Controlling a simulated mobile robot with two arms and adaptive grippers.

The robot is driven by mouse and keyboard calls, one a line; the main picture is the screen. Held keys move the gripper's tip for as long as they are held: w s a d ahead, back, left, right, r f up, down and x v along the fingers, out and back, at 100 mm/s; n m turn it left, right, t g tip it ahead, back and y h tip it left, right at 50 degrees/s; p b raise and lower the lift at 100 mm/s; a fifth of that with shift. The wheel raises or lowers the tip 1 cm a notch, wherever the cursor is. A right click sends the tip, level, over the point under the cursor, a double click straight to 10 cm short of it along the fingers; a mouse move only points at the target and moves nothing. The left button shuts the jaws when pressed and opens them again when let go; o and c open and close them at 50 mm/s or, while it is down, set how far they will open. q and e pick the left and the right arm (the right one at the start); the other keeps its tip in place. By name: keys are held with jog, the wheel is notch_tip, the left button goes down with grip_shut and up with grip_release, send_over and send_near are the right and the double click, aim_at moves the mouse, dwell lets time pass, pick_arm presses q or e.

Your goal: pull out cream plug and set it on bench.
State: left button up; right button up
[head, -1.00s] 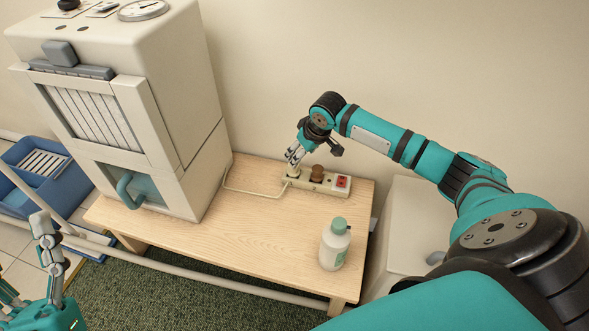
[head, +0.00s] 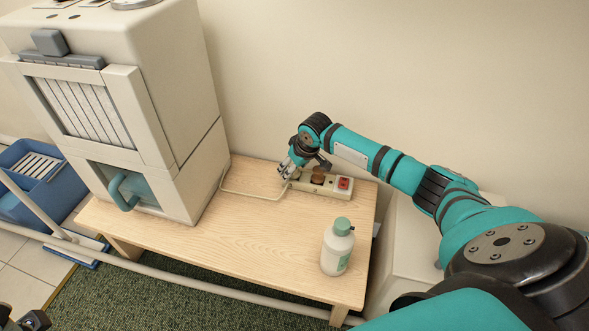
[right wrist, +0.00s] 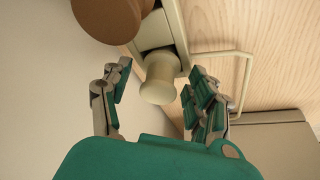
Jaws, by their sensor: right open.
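The cream plug (right wrist: 159,82) sits at the end of the cream power strip (head: 326,188) on the wooden bench (head: 270,222). In the right wrist view it points toward my right gripper (right wrist: 158,72). That gripper is open, with one finger on each side of the plug and gaps showing. In the head view my right gripper (head: 289,172) is at the strip's left end and largely hides the plug. Only a dark part of my left gripper (head: 32,320) shows at the bottom left corner, and its fingers cannot be made out.
A brown plug (head: 318,175) stands beside the cream one, then a red switch (head: 344,184). A pale cord (head: 245,194) runs left to the big cream machine (head: 150,120). A white bottle (head: 338,247) stands at the bench's front right. The bench middle is clear.

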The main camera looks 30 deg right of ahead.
jog(key=shift+c, duration=0.4)
jog(key=c, duration=1.1)
jog(key=shift+o, duration=0.2)
jog(key=shift+r+p, duration=0.55)
jog(key=shift+p, duration=0.15)
grip_shut()
jog(key=shift+r+p, duration=0.5)
jog(key=shift+p, duration=0.2)
